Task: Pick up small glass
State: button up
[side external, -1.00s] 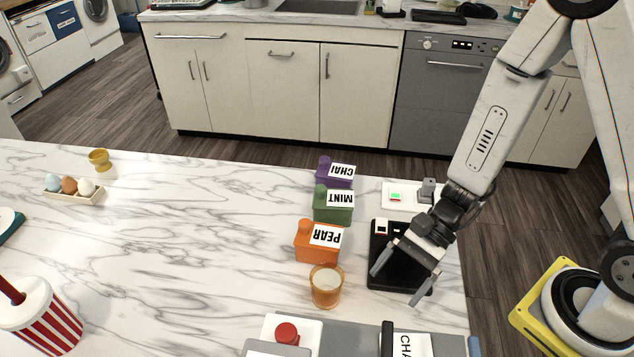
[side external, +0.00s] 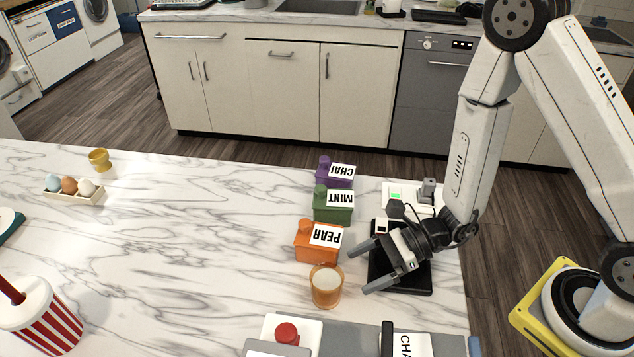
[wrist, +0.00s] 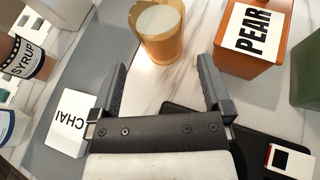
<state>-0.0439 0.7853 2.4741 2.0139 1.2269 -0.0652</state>
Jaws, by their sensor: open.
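The small glass (side external: 326,287) is an amber tumbler with a pale inside, upright on the marble counter in front of the orange PEAR box. It also shows in the wrist view (wrist: 161,38), at the top, beyond the fingertips. My gripper (side external: 358,272) is open and empty, just right of the glass, low over the black scale. Its two fingers point left toward the glass and do not touch it. In the wrist view the open fingers (wrist: 160,78) have the glass ahead of the gap between them.
The orange PEAR box (side external: 318,243) stands close behind the glass, with the green MINT box (side external: 333,205) and purple CHAI box (side external: 335,172) beyond. The black scale (side external: 408,284) lies under my gripper. A grey mat (side external: 350,335) is in front. The counter left of the glass is clear.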

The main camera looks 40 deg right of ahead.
aim_at(341, 278)
jog(key=shift+x, duration=1.05)
jog(key=shift+x, duration=2.6)
jog(key=c, duration=1.3)
